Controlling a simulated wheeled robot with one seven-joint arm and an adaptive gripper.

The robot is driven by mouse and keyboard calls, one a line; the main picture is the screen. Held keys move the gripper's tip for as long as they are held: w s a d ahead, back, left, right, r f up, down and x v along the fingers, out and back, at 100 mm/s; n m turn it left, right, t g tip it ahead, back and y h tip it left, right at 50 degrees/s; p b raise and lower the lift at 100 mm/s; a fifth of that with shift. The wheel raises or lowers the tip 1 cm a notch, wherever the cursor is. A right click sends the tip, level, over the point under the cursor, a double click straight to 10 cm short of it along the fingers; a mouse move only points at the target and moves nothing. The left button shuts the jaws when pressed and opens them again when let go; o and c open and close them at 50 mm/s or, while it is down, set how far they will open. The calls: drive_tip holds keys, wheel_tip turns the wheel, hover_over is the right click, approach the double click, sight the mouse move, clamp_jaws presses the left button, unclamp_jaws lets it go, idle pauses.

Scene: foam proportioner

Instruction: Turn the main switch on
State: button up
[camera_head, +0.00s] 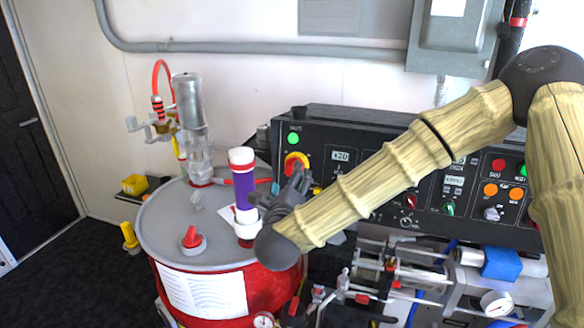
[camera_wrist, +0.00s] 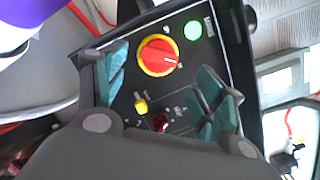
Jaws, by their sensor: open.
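The main switch (camera_head: 296,164) is a red rotary knob on a yellow ring, at the left end of the black control panel. In the wrist view the switch (camera_wrist: 159,56) shows whole, with a small white mark at the knob's right side. A lit green lamp (camera_wrist: 193,30) sits beside it; the lamp (camera_head: 293,138) also shows above the switch in the head view. My gripper (camera_head: 297,182) is in front of the panel, close to the switch. Its two teal-padded fingers (camera_wrist: 165,83) are spread apart on either side of the switch, with nothing between them. I cannot tell whether they touch the panel.
A red drum (camera_head: 223,284) with a grey lid stands left of the panel. A purple and white cylinder (camera_head: 243,182) stands on it, close to my gripper. Valves and piping (camera_head: 390,275) lie below the panel. A yellow button (camera_wrist: 141,106) sits near the switch.

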drive_tip(key=w, duration=0.2)
drive_tip(key=w+p, duration=0.1)
drive_tip(key=w, duration=0.2)
drive_tip(key=shift+w+d+p, duration=0.25)
drive_tip(key=shift+w+p, duration=0.05)
drive_tip(key=shift+p, duration=0.05)
drive_tip(key=shift+f, duration=0.1)
drive_tip(key=c, duration=1)
